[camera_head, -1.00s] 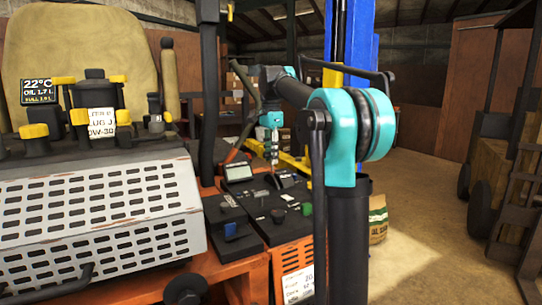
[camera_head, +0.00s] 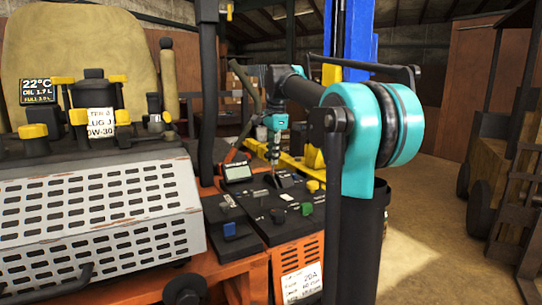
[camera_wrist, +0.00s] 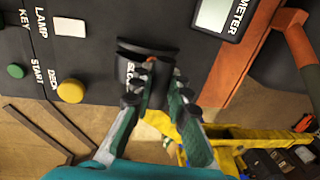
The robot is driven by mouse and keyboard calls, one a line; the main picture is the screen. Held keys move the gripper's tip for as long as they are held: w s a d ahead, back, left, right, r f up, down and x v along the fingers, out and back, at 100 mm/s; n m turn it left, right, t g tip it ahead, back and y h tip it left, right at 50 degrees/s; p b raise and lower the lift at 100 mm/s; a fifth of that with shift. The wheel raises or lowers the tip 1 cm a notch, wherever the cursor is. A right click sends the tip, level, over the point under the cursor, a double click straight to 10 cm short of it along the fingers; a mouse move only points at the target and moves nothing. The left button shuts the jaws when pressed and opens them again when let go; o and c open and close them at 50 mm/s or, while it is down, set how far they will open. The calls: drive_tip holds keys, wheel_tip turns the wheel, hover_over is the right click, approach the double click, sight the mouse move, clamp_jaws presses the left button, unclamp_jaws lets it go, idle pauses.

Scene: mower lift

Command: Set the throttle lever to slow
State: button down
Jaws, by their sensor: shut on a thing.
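The throttle lever (camera_wrist: 157,92) is a dark piece on the black control panel, beside a white label that partly reads "SLOW". My gripper (camera_wrist: 156,78) has its fingers on both sides of it, closed on it. The fingers cover much of the lever and label, so its exact setting is hard to tell. In the head view, my gripper (camera_head: 272,162) points down at the far part of the side console, by a small dark raised housing (camera_head: 287,180). The lever itself is too small to make out there.
In the wrist view, a yellow button (camera_wrist: 70,91), a green button (camera_wrist: 16,71) and a meter display (camera_wrist: 214,14) are close by. In the head view, a blue knob (camera_head: 229,229) and green knob (camera_head: 307,209) stand nearer on the console. An upright bar (camera_head: 207,100) rises left.

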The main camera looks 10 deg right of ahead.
drive_tip(key=s+t, duration=0.1)
drive_tip(key=s+d+t+y, duration=0.1)
drive_tip(key=s, duration=0.1)
drive_tip(key=s+t, duration=0.1)
drive_tip(key=t, duration=0.1)
drive_tip(key=shift+s+d+f, duration=0.25)
drive_tip(key=shift+s+f, duration=0.1)
drive_tip(key=shift+s+d+f, duration=0.2)
drive_tip(key=shift+s+f, duration=0.1)
drive_tip(key=shift+s, duration=0.3)
drive_tip(key=shift+f, duration=0.1)
drive_tip(key=c, duration=1.5)
unclamp_jaws()
drive_tip(key=shift+s, duration=0.1)
drive_tip(key=shift+o, duration=0.3)
drive_tip(key=v, duration=1.2)
drive_tip(key=shift+d, duration=0.25)
